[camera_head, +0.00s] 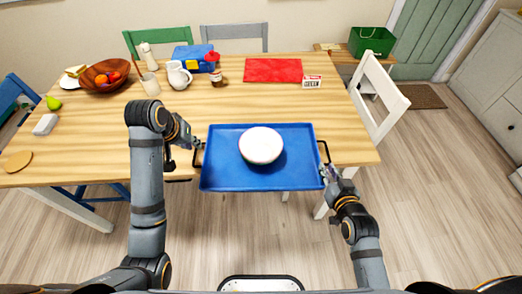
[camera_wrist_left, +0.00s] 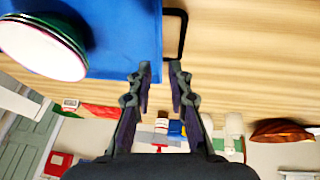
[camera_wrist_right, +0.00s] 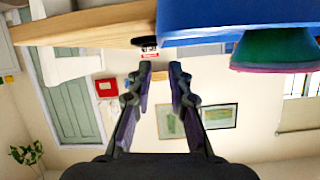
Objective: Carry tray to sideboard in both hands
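The blue tray (camera_head: 222,172) is at the table's front edge, its near side reaching past the edge. A bowl (camera_head: 261,144), white inside, stands upright on it; in the left wrist view the bowl (camera_wrist_left: 45,45) shows a green and pink outside. My left gripper (camera_head: 197,144) is beside the tray's left black handle (camera_head: 196,156). In the left wrist view its fingers are apart, with the handle (camera_wrist_left: 183,35) just beyond the tips. My right gripper (camera_head: 326,172) is beside the right handle (camera_head: 324,150). Its fingers are apart with nothing clearly between them in the right wrist view.
The wooden table (camera_head: 100,130) holds a fruit bowl (camera_head: 105,77), a white jug (camera_head: 179,75), a blue box (camera_head: 195,58) and a red mat (camera_head: 272,70) behind the tray. A white chair (camera_head: 380,100) stands at the right end. A pale sideboard (camera_head: 490,85) is at far right, across open floor.

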